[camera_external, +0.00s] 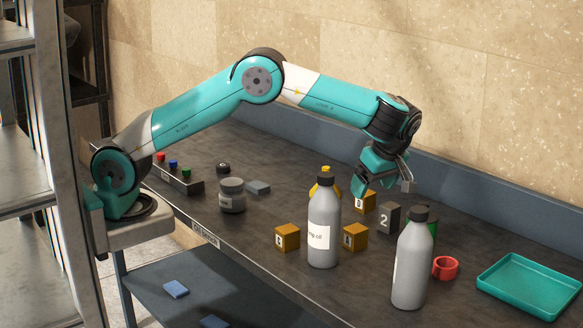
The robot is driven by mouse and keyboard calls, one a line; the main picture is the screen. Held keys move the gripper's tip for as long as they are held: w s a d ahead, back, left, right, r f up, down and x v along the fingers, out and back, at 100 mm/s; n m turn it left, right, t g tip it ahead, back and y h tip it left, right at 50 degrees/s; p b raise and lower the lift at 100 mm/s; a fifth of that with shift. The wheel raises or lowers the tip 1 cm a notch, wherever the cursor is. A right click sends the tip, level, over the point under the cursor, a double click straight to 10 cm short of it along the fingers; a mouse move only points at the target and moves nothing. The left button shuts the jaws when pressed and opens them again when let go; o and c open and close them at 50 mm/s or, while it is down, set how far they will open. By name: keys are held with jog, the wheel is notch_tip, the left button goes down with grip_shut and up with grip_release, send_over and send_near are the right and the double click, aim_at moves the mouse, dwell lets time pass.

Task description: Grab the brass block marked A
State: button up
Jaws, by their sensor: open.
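Three brass-coloured cube blocks are on the dark bench. One block (287,237) is left of a grey bottle, one block (355,238) is just right of it, and one block (365,202) is farther back under my gripper. Each has a dark letter on a pale label, too small to read surely, so I cannot tell which is A. My gripper (382,190) is open and points down above the back block, with its fingers apart. The contact or gap between fingers and that block is not clear. Nothing shows held.
Grey bottles (323,222) (411,262) stand in front of the blocks. A dark block marked 2 (388,218), a green item (432,224) and a yellow bottle (326,178) are close by. A red ring (446,267) and teal tray (530,287) are at right.

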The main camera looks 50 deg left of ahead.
aim_at(356, 228)
jog(key=b+x, duration=0.1)
jog(key=x, duration=0.9)
jog(key=shift+d+p+x, duration=0.2)
jog(key=shift+p+x, duration=0.15)
jog(key=shift+x, duration=1.1)
jog(key=shift+d+p+x, duration=0.2)
jog(key=shift+p+x, duration=0.1)
jog(key=shift+x, duration=1.15)
jog(key=shift+f, duration=0.15)
jog(key=c, duration=1.3)
